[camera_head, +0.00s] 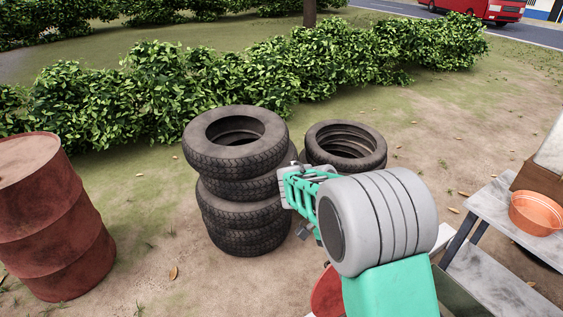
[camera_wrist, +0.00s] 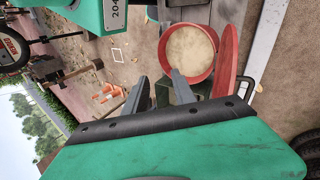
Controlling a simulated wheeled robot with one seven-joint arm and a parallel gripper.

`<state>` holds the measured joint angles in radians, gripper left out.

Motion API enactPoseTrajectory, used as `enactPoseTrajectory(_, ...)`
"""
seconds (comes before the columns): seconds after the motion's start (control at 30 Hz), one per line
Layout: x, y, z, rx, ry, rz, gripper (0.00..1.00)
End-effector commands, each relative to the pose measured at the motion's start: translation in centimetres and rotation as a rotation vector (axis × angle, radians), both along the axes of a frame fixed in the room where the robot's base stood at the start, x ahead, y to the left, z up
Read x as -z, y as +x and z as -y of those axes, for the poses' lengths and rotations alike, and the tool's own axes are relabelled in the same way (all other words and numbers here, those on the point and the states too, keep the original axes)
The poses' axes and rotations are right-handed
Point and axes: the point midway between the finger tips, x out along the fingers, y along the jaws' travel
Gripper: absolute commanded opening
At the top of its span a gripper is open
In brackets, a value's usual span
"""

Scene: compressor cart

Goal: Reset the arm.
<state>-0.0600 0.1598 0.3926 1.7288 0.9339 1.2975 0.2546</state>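My arm, green with a large pale-grey ribbed joint, reaches up from the bottom right in the head view. My gripper (camera_head: 298,190) is at its far end, in front of and close to the tyre stack; I cannot tell whether it touches. In the wrist view my gripper (camera_wrist: 163,84) shows two dark fingers standing apart with nothing between them. Beyond the fingers is a round red container (camera_wrist: 214,66) with a tan surface inside. The head view partly hides the gripper's fingers.
A tall tyre stack (camera_head: 240,160) and a shorter one (camera_head: 345,145) stand ahead. A rusty red drum (camera_head: 50,220) is at left. At right, a grey table (camera_head: 488,205) holds an orange bowl (camera_head: 537,212). Hedges (camera_head: 200,80) run behind. Traffic cones (camera_wrist: 108,93) show in the wrist view.

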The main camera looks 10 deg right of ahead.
Motion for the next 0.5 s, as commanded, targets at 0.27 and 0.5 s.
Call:
enactPoseTrajectory(0.27,5.4,-0.6,-3.2,-0.675,0.326,0.019,0.32)
enactPoseTrajectory(0.5,0.6,-1.7,-9.6,-1.021,0.478,0.315,0.32)
